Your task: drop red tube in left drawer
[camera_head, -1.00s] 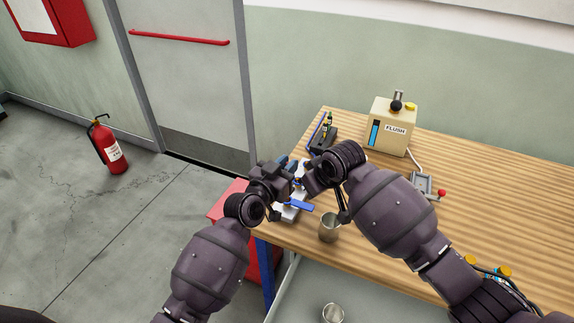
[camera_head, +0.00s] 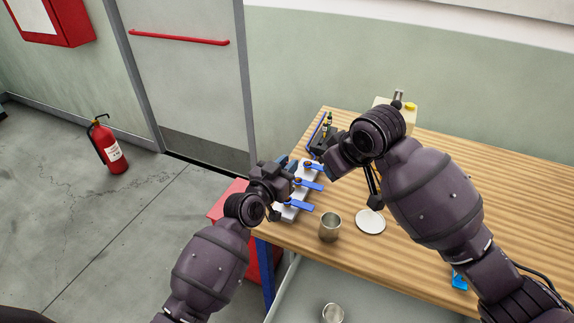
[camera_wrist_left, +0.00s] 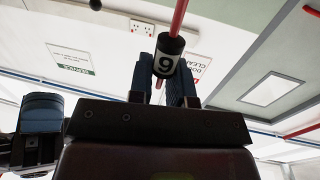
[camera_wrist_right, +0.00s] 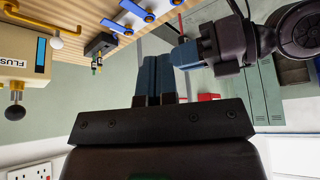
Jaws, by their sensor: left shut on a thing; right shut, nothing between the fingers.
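A red tube (camera_wrist_left: 179,16) with a dark collar and a white label bearing a single digit is between my left fingers in the left wrist view. My left gripper (camera_wrist_left: 165,75) is shut on it at the collar. In the head view my left gripper (camera_head: 288,165) is at the left end of the table, beside the white block with blue levers; the tube cannot be made out there. My right gripper (camera_wrist_right: 155,75) is shut and empty, a short way right of the left one. No left drawer can be clearly identified.
A white block (camera_head: 290,212) with blue levers stands at the table's left end. A metal cup (camera_head: 329,227) and a white disc (camera_head: 370,221) are in front. A red box (camera_head: 228,202) is left of the table. A flush box (camera_wrist_right: 22,55) stands at the back.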

